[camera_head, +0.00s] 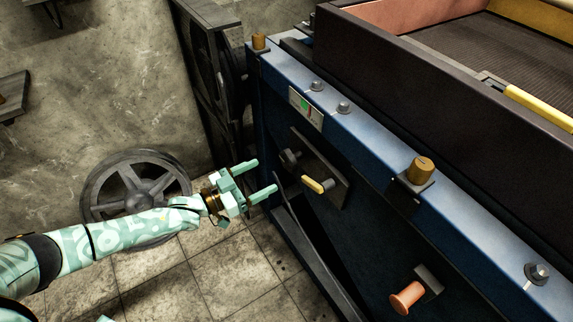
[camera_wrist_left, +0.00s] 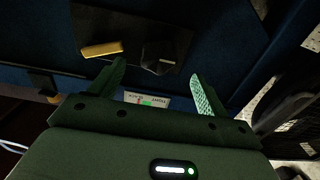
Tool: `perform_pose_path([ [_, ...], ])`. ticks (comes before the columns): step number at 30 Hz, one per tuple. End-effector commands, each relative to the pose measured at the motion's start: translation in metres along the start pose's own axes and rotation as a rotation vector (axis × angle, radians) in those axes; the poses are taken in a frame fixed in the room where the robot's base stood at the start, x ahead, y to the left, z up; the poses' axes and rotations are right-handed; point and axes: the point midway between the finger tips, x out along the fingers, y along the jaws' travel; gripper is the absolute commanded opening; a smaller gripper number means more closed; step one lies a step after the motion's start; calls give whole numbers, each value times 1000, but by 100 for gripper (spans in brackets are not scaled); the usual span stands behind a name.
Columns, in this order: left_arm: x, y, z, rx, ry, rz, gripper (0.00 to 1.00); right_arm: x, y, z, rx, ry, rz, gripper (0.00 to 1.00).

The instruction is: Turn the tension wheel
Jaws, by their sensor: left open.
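A dark crank with a yellow handle (camera_head: 318,185) sits on a dark plate (camera_head: 333,168) on the blue machine's front. The yellow handle also shows in the left wrist view (camera_wrist_left: 103,49), beside a dark hub (camera_wrist_left: 158,55). A grey spoked wheel (camera_head: 128,178) stands by the wall, partly hidden behind my left arm. I cannot tell for sure which of these is the tension wheel. My left gripper (camera_head: 266,175) is open and empty, just left of the crank and apart from it. In the wrist view, its fingers (camera_wrist_left: 157,68) point toward the plate. My right gripper is not in view.
A gauge (camera_head: 306,108) with green and red marks is on the blue frame (camera_head: 375,130) above the crank. An orange knob (camera_head: 407,297) sticks out lower right. A dark-walled box (camera_head: 440,75) lies on top. Tiled floor (camera_head: 200,285) is open below my arm.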

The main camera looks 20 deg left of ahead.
Motion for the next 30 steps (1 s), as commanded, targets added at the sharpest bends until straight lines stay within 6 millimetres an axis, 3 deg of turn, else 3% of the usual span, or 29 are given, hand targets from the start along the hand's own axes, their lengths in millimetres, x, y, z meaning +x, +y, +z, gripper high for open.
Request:
perform_pose_path([
  [3, 32, 0, 4, -1, 0, 1, 77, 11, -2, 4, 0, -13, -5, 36],
  [9, 69, 0, 4, 0, -1, 0, 77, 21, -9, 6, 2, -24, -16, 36],
  [15, 85, 0, 2, 1, -2, 0, 77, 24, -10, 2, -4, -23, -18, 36],
  [23, 87, 0, 0, 1, -2, 0, 77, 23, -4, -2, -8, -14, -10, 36],
  [28, 86, 0, 0, 2, -2, -1, 35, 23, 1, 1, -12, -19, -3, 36],
  [30, 86, 0, 0, 2, -2, -1, 32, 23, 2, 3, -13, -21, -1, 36],
])
